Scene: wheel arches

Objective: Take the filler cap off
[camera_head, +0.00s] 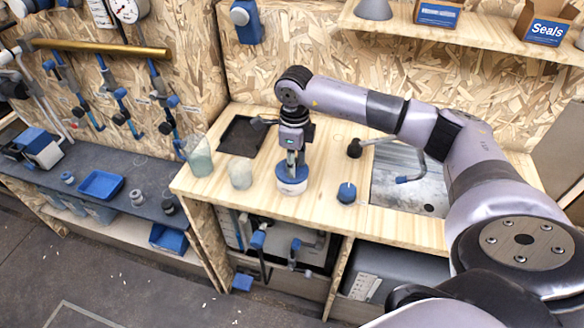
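A round blue cap (291,184) sits on top of a low white round container (293,192) on the light wood bench. I take it for the filler cap. My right gripper (292,172) points straight down over the cap, with its fingertips at or just above the top of it. The fingers look close together and partly hide the middle of the cap. I cannot tell whether they touch or hold it. My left gripper is not in view.
A blue knob-like piece (346,193) stands to the right. A glass beaker (198,158), a pale jar (240,173) and a dark tray (243,136) are to the left. Bare wood surrounds the container.

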